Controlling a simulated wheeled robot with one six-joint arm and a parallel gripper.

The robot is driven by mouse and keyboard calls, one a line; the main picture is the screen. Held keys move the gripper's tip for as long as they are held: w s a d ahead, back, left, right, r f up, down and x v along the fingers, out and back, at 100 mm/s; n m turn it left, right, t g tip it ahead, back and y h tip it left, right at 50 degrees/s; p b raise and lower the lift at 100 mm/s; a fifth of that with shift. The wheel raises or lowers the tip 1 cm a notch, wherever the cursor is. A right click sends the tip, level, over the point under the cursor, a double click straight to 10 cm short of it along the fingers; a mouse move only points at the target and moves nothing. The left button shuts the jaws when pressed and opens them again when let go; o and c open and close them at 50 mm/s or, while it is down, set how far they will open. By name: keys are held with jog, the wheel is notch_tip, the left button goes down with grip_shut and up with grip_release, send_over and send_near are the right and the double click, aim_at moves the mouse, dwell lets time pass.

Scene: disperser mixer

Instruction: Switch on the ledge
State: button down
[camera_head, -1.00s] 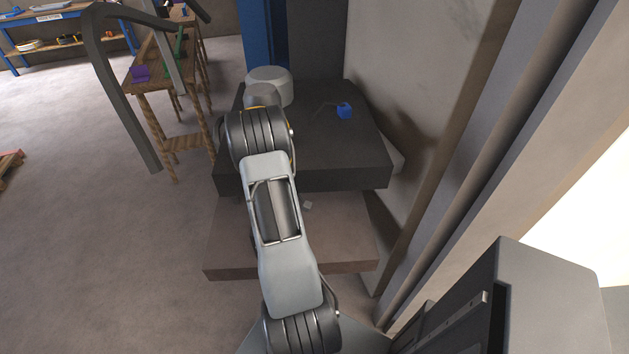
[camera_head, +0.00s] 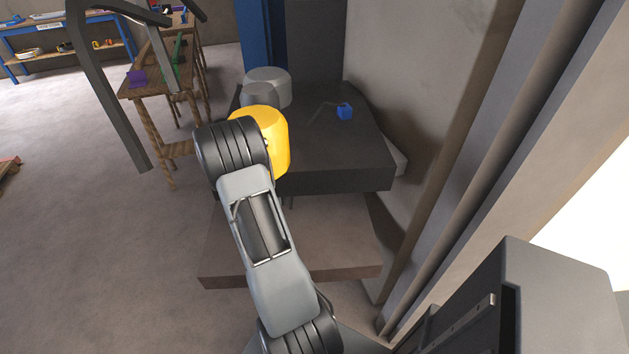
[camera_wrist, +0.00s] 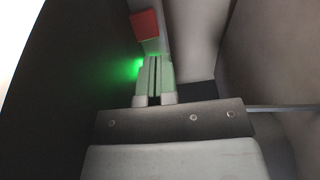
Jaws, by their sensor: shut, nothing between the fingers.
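In the wrist view, my gripper (camera_wrist: 154,80) is shut and empty, its two pale fingers close together. A bright green glow (camera_wrist: 124,68) lies on a dark surface just left of the fingertips. A red square part (camera_wrist: 144,25) is just beyond the fingertips. Whether the fingers touch either one cannot be told. In the head view, my arm hides my gripper. No switch can be made out in the head view.
A brown slab (camera_head: 340,240) lies below the dark block. A pale wall panel (camera_head: 400,75) rises close on the right. A wooden table (camera_head: 133,94) and a blue workbench (camera_head: 22,44) stand at the back left. The floor at left is open.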

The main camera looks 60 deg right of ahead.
jog(key=v, duration=0.6)
jog(key=shift+w+a+f+b, duration=0.2)
jog(key=shift+f+b, duration=0.15)
jog(key=shift+f, duration=0.2)
jog(key=s+a+f+n+y, duration=0.3)
jog(key=f+y, duration=0.1)
jog(key=f, duration=0.1)
jog(key=a+r+n+t+y+p, duration=0.2)
jog(key=a+r+t+y, duration=0.15)
jog(key=a, duration=0.55)
jog(key=w+a+r+n+t+y+p, duration=0.1)
jog(key=a+r+n+t+y+p, duration=0.2)
jog(key=a+r+t, duration=0.8)
jog(key=a+r+y+p, duration=0.2)
jog(key=a+r+y, duration=0.1)
jog(key=a+r, duration=0.4)
jog(key=shift+a+t+p, duration=0.35)
jog(key=shift+a+p, duration=0.05)
jog(key=shift+a, duration=0.15)
